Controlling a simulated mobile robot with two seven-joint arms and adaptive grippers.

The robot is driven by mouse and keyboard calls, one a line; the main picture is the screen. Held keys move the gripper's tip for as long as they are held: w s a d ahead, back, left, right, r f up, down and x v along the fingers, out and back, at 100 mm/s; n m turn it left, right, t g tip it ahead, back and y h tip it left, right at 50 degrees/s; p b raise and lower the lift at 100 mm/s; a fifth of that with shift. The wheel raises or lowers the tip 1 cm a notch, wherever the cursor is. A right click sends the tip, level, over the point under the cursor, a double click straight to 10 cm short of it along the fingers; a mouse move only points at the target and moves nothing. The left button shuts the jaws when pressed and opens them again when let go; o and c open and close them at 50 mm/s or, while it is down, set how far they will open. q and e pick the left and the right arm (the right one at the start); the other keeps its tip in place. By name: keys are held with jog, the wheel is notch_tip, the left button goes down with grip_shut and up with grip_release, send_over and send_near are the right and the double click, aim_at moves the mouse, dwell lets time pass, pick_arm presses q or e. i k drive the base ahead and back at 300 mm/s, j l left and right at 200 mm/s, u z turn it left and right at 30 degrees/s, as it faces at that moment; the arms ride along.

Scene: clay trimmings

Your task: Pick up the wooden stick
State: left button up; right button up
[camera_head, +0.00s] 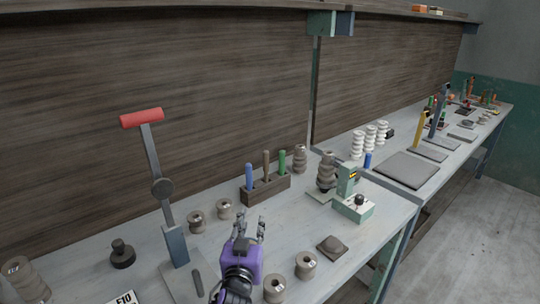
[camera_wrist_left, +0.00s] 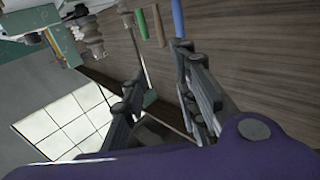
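The wooden stick (camera_head: 266,163) is brown and stands upright in a dark wooden holder (camera_head: 266,190), between a blue stick (camera_head: 249,177) and a green stick (camera_head: 282,161). In the left wrist view the wooden stick (camera_wrist_left: 159,26) shows at the top, beyond the fingertips, with the blue one to its right and the green one to its left. My left gripper (camera_head: 251,226) has a purple body and stands in front of the holder, apart from the sticks. Its fingers (camera_wrist_left: 157,68) are spread, with nothing visible between them. My right gripper is not in view.
A lever press with a red handle (camera_head: 142,117) stands left of my left gripper. A pale green machine (camera_head: 354,207) stands right of the holder.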

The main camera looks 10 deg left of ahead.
aim_at(266, 154)
jog(key=i+j, duration=0.1)
jog(key=i, duration=0.75)
